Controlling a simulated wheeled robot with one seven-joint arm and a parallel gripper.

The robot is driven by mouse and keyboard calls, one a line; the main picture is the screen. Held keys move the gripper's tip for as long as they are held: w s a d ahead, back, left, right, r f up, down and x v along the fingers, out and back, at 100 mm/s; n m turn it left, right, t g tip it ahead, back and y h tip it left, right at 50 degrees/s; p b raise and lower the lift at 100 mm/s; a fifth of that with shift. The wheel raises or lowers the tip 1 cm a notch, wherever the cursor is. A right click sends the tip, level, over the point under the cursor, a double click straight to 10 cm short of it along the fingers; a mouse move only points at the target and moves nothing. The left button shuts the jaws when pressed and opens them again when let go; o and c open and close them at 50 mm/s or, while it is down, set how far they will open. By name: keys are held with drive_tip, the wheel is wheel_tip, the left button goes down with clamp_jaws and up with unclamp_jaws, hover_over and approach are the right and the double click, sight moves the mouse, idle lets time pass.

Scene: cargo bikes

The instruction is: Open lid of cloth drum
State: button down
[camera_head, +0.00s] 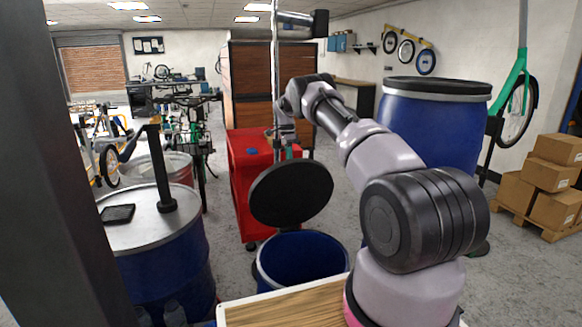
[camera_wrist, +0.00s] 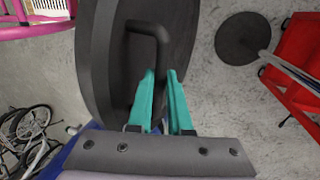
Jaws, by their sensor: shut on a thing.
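The cloth drum (camera_head: 264,267) is an open blue drum low in the middle of the head view. Its round black lid (camera_head: 291,194) stands steeply tilted above the far side of the rim, and the blue inside shows. In the wrist view the lid (camera_wrist: 97,60) fills the upper left, with a dark bent handle (camera_wrist: 150,29) on its face. My gripper (camera_wrist: 161,76) has teal fingers, one on each side of the handle's end, shut on it. In the head view my gripper (camera_head: 288,152) is partly hidden behind the lid's top edge.
A red cabinet (camera_head: 240,180) stands just behind the drum. A blue drum with a grey top (camera_head: 140,225) is at left, and a large blue drum (camera_head: 432,125) at right behind my arm. A wooden tabletop (camera_head: 275,312) lies in front. Cardboard boxes (camera_head: 555,180) are far right.

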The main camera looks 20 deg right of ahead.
drive_tip(key=shift+w+f, duration=0.1)
drive_tip(key=shift+f, duration=0.2)
drive_tip(key=c, duration=0.8)
unclamp_jaws()
drive_tip(key=shift+w, duration=0.1)
drive_tip(key=shift+c, duration=0.2)
drive_tip(key=v, duration=0.7)
drive_tip(key=shift+r, duration=0.3)
